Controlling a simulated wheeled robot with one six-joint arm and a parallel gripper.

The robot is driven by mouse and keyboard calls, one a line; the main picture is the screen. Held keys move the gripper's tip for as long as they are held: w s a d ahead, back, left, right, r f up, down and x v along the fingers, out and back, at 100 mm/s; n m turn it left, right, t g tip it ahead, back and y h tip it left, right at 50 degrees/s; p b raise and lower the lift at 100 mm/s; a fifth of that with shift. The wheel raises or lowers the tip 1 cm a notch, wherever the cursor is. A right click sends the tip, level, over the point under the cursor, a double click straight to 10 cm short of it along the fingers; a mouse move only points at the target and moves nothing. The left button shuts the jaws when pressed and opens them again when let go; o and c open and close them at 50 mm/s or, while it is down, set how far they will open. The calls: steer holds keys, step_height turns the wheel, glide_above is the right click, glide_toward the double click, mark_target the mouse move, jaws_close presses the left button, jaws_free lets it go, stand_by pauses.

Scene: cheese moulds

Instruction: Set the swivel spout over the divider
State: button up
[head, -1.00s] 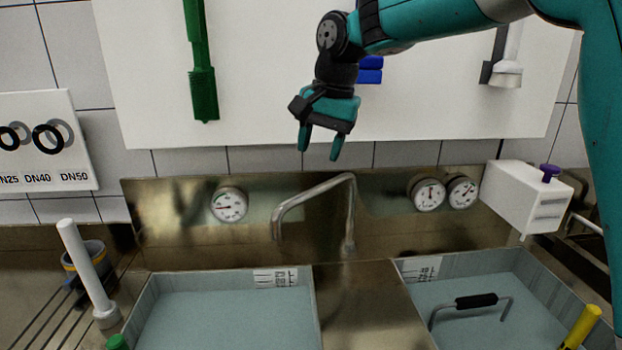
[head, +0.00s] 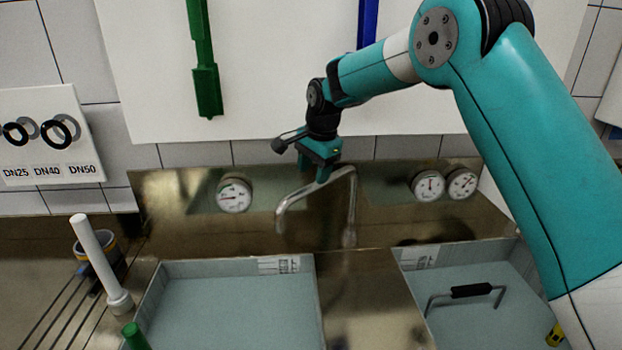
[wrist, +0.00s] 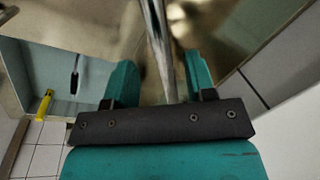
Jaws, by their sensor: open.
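The swivel spout (head: 316,187) is a bent chrome tube rising between the two basins. Its upright stands at the right and its outlet hangs at the left, over the right part of the left basin's back edge. The divider (head: 375,290) is the metal strip between the basins. My gripper (head: 322,178) is open and points down at the spout's upper tube. In the wrist view the spout tube (wrist: 157,40) runs between the two teal fingers, with a gap visible on each side. The head view does not show clearly how deep the fingers reach around it.
A black-handled tool (head: 472,291) lies in the right one. Gauges (head: 234,195) sit on the metal backsplash behind. A white upright tube (head: 95,255) stands at left.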

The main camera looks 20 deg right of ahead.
mark_target(311, 185)
steer(key=shift+w+a+f+p, duration=0.1)
steer(key=shift+w+f+p, duration=0.1)
steer(key=shift+f, duration=0.55)
steer(key=shift+w+a+f+p, duration=0.1)
steer(key=shift+f+p, duration=0.05)
steer(key=shift+f, duration=0.6)
steer(key=shift+w+f+p, duration=0.1)
steer(key=shift+f+p, duration=0.1)
steer(key=shift+f, duration=0.55)
steer(key=shift+c, duration=0.2)
jaws_close()
